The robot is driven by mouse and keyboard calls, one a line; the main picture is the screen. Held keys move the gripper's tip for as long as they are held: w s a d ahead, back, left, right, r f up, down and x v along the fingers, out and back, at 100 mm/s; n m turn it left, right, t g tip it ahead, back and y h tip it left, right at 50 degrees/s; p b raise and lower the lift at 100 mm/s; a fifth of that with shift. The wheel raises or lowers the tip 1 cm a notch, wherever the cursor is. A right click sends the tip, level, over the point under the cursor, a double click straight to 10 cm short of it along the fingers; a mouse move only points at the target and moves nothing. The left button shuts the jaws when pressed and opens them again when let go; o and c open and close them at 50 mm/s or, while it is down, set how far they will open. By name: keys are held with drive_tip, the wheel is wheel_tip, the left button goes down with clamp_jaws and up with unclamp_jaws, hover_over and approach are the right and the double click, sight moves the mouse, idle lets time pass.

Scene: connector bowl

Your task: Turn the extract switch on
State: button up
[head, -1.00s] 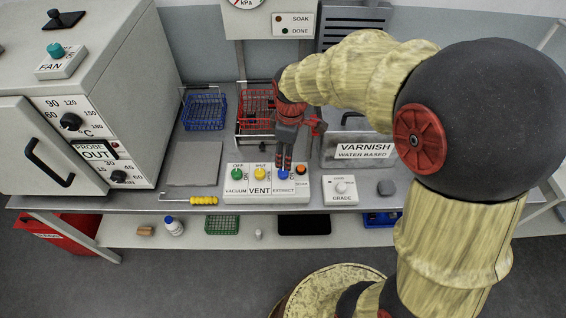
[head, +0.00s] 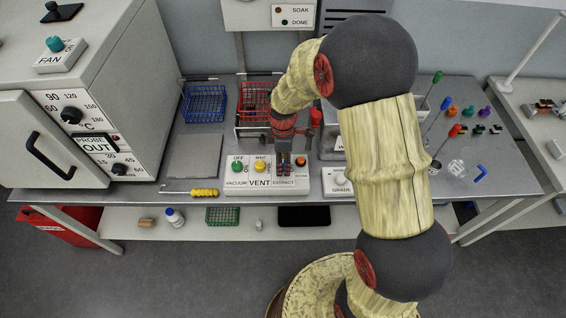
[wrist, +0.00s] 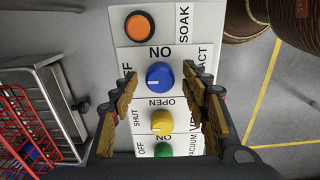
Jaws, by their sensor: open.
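The extract switch is a round blue knob (wrist: 159,76) with a white pointer mark, on a white panel (wrist: 148,23). In the wrist view its mark points left, toward the partly hidden OFF lettering; ON is printed upside down above it. My gripper (wrist: 160,83) is open, with one finger on each side of the blue knob; I cannot tell whether they touch it. In the head view my gripper (head: 283,167) points down over the right part of the switch panel (head: 259,184), and its fingers largely hide the blue knob.
A yellow knob (wrist: 162,122) and a green knob (wrist: 163,150) sit in line with the blue one, close to my fingers. An orange button (wrist: 140,26) is on the other side. A red wire basket (head: 254,98) stands behind the panel, and a grade box (head: 338,183) to its right.

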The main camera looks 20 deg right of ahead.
drive_tip(key=shift+f, duration=0.15)
drive_tip(key=shift+c, duration=1)
drive_tip(key=c, duration=1)
drive_tip(key=shift+o, duration=0.2)
drive_tip(key=shift+m, duration=0.3)
drive_tip(key=m+p, duration=0.2)
drive_tip(key=m, duration=0.1)
drive_tip(key=shift+m, duration=0.4)
drive_tip(key=m+p, duration=0.1)
drive_tip(key=m, duration=0.3)
drive_tip(key=shift+m, duration=0.3)
drive_tip(key=m+p, duration=0.1)
drive_tip(key=m, duration=0.3)
drive_tip(key=shift+m+p, duration=0.55)
drive_tip(key=shift+m, duration=1.85)
